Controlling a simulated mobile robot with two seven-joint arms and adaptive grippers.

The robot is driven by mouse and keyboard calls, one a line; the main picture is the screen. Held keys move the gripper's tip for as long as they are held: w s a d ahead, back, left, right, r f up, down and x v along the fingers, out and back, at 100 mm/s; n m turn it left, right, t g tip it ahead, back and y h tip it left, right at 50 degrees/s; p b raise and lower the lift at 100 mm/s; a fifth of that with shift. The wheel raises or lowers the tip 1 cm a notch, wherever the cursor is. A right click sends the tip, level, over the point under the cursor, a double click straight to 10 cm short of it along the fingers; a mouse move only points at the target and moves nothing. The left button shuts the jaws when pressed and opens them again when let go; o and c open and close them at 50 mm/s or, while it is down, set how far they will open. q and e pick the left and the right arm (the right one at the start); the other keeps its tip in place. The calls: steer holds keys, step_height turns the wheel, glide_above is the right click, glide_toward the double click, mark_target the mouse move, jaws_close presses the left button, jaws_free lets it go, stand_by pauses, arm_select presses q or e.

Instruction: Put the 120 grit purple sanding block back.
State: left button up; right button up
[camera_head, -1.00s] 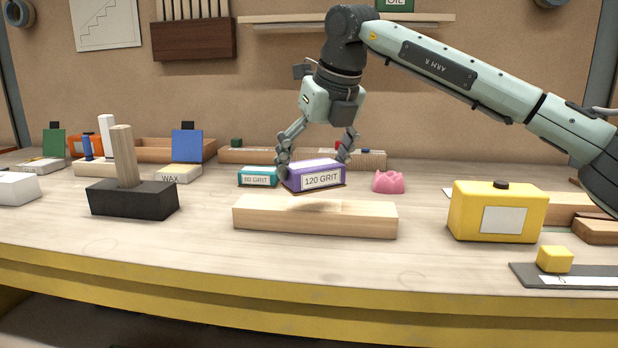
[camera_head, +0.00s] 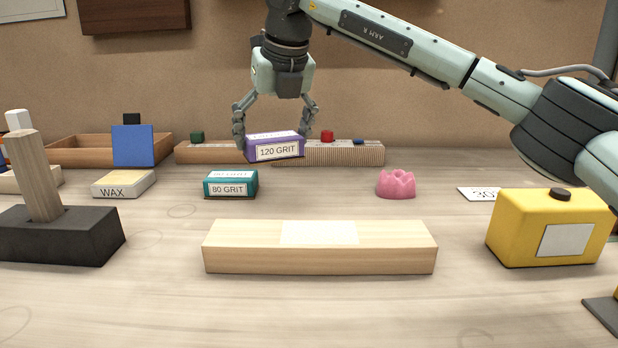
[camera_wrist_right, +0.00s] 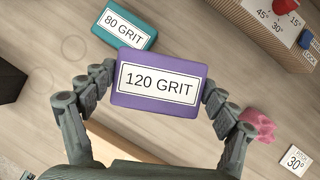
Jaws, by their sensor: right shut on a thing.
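The purple sanding block (camera_head: 276,147) is labelled 120 GRIT. My right gripper (camera_head: 275,127) is shut on it, with one finger at each end. In the head view the block shows in front of the wooden pieces at the back of the bench, and it appears held above the surface. In the right wrist view the purple block (camera_wrist_right: 158,83) lies between the two fingers with its label up. The teal 80 GRIT block (camera_head: 230,184) sits on the bench, nearer and left of the purple one. My left gripper is not in view.
A pale wooden piece (camera_head: 319,255) lies in front. A pink lump (camera_head: 396,184), a yellow box (camera_head: 550,230) and a card (camera_head: 478,194) are to the right. WAX (camera_head: 124,184), a wooden tray (camera_head: 80,150) and a black block with a post (camera_head: 60,240) are left. Bench between is clear.

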steer(key=w+d+f, duration=0.1)
steer(key=d, duration=0.1)
steer(key=w+d+f, duration=0.1)
steer(key=d+f, duration=0.1)
steer(key=w+d+f, duration=0.1)
steer(key=d, duration=0.1)
steer(key=shift+w+d+f, duration=0.25)
steer(key=shift+w+d, duration=0.1)
steer(key=shift+d+f, duration=0.1)
steer(key=shift+f, duration=0.45)
step_height(320, 180, down, 2)
steer(key=shift+f+p, duration=0.25)
steer(key=shift+p, duration=0.05)
steer(key=shift+w+f, duration=0.1)
steer(key=shift+f, duration=0.2)
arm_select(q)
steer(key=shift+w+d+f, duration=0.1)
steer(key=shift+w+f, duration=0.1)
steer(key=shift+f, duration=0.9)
arm_select(e)
steer(key=shift+f, duration=0.1)
steer(key=o, duration=0.8)
steer(key=shift+o, duration=1.3)
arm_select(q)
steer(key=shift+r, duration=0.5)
